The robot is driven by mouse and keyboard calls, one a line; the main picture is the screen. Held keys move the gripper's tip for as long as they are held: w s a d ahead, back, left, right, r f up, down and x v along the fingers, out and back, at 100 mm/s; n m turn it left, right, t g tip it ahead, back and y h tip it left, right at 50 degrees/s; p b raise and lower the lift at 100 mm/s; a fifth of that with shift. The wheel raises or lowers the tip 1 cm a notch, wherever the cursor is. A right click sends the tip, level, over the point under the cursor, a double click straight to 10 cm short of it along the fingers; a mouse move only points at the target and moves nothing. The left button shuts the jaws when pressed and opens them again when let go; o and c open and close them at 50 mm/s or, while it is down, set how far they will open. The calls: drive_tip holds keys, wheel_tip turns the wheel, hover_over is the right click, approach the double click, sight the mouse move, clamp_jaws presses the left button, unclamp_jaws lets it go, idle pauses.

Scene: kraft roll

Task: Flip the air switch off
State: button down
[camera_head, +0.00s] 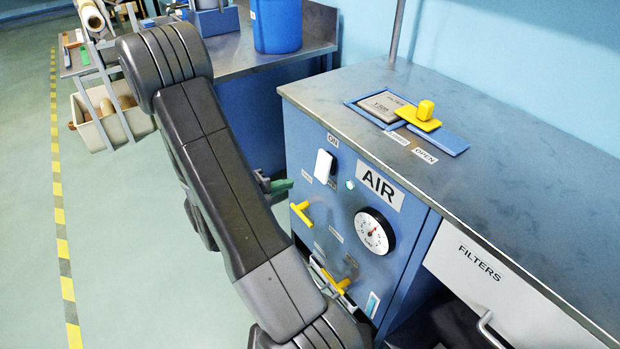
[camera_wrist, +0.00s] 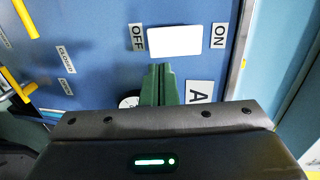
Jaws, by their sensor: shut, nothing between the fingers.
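The air switch (camera_head: 323,166) is a white rocker on the blue AIR cabinet (camera_head: 312,240), below its ON label (camera_head: 333,140). In the wrist view the switch (camera_wrist: 174,41) lies between the OFF label (camera_wrist: 137,37) on the left and the ON label (camera_wrist: 218,35) on the right. I cannot tell for sure which way it is tipped. My gripper (camera_head: 281,186) has green fingers, shut and empty, left of and below the switch in the head view. In the wrist view its fingertips (camera_wrist: 160,68) appear just under the switch's lower edge, nearer the OFF end; contact cannot be told.
A small pale lamp (camera_head: 350,184), a round gauge (camera_head: 374,231) and yellow valve handles (camera_head: 300,214) (camera_wrist: 25,18) share the panel. The counter (camera_head: 520,190) holds a yellow-knobbed slide (camera_head: 425,112). A FILTERS drawer (camera_head: 500,290) is at right. Open floor lies left.

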sight(319, 175)
drive_tip(key=shift+b+x, duration=0.5)
drive_tip(key=shift+x, duration=3.85)
drive_tip(key=shift+w+d+f+b, duration=0.1)
drive_tip(key=shift+d+f+b, duration=0.05)
drive_tip(key=shift+f+b, duration=0.15)
drive_tip(key=shift+w+d+t+h, duration=0.2)
drive_tip(key=shift+t+h, duration=0.1)
drive_tip(key=shift+h, duration=0.1)
drive_tip(key=shift+s+r, duration=0.1)
drive_tip(key=shift+r, duration=0.05)
drive_tip(key=shift+s+a, duration=0.15)
drive_tip(key=shift+a, duration=0.1)
drive_tip(key=s+a+f, duration=0.2)
drive_tip(key=s+a, duration=0.5)
drive_tip(key=a, duration=0.3)
drive_tip(key=shift+s+a+f+p, duration=0.35)
drive_tip(key=shift+a+p, duration=0.05)
